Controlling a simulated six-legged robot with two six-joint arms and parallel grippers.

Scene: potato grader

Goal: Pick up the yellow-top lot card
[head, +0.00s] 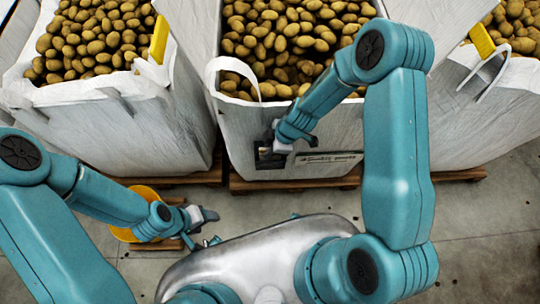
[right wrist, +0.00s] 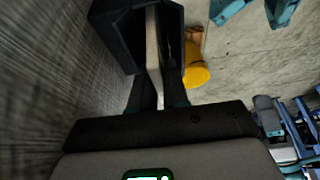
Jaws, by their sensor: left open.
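No lot card with a yellow top can be clearly made out. My right gripper (head: 268,154) is at the front face of the middle potato bag (head: 240,125), by the left end of a pale printed strip (head: 328,158). In the right wrist view its dark fingers (right wrist: 155,55) stand on both sides of a thin pale upright strip (right wrist: 153,45). I cannot tell whether that strip is a card or part of the gripper. My left gripper (head: 206,216) is open and empty, low over the floor beside a yellow round container (head: 122,234).
A yellow tag (head: 159,40) is on the left bag (head: 110,120), and another yellow tag (head: 482,40) is on the right bag (head: 480,110). The bags stand on wooden pallets (head: 300,183). The floor (head: 490,235) at the lower right is clear.

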